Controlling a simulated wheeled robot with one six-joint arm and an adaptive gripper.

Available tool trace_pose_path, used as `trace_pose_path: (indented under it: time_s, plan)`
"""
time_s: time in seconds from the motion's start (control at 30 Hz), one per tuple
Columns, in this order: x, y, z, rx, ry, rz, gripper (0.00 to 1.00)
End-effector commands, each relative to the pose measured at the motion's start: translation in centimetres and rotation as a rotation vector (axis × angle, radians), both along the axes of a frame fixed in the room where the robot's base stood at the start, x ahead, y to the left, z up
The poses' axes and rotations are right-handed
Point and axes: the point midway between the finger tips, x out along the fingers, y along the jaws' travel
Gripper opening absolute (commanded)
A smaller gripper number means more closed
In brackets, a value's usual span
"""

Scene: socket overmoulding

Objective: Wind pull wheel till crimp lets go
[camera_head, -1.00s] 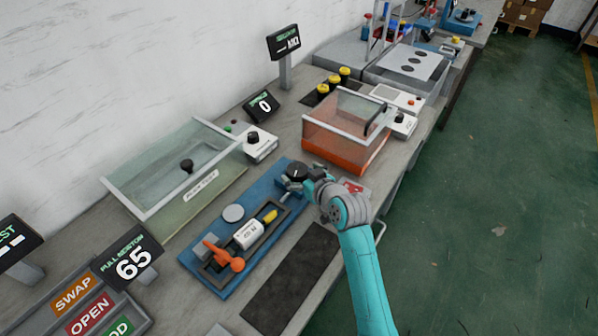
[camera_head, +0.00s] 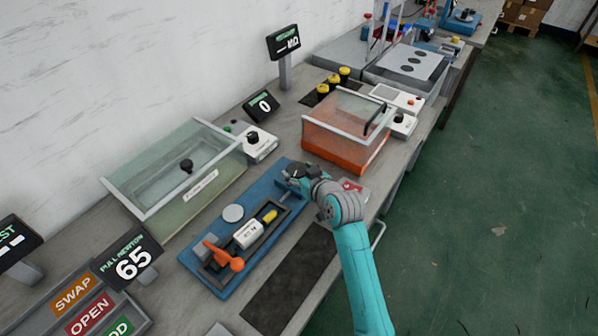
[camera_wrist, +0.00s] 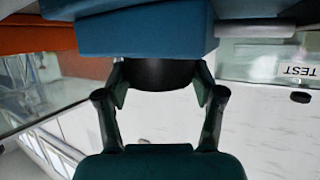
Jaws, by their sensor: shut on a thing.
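The blue pull tester (camera_head: 212,288) lies along the bench, with an orange lever (camera_head: 226,256), a white block (camera_head: 248,235) and a yellow piece (camera_head: 270,216) in its dark frame. The black pull wheel (camera_wrist: 158,76) is at its far right end. My gripper (camera_head: 297,174) is at that end, and in the wrist view both fingers (camera_wrist: 160,85) close around the wheel's sides. In the head view my gripper mostly hides the wheel. The pull display (camera_head: 133,262) reads 65. The crimp itself is too small to make out.
A clear water tank (camera_head: 150,205) stands behind the tester. An orange clear-lidded box (camera_head: 340,150) stands just beyond my gripper. A dark mat (camera_head: 290,282) lies in front, largely clear. A red-marked item (camera_head: 352,185) lies beside my wrist.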

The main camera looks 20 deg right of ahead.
Motion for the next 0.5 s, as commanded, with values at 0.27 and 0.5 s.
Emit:
trace_pose_path:
  time_s: [0.27, 0.5]
  plan:
    - [-0.08, 0.28, -0.10, -0.002, 0.002, -0.099, 0.33]
    - [-0.07, 0.51, -0.07, -0.002, 0.001, -0.247, 0.33]
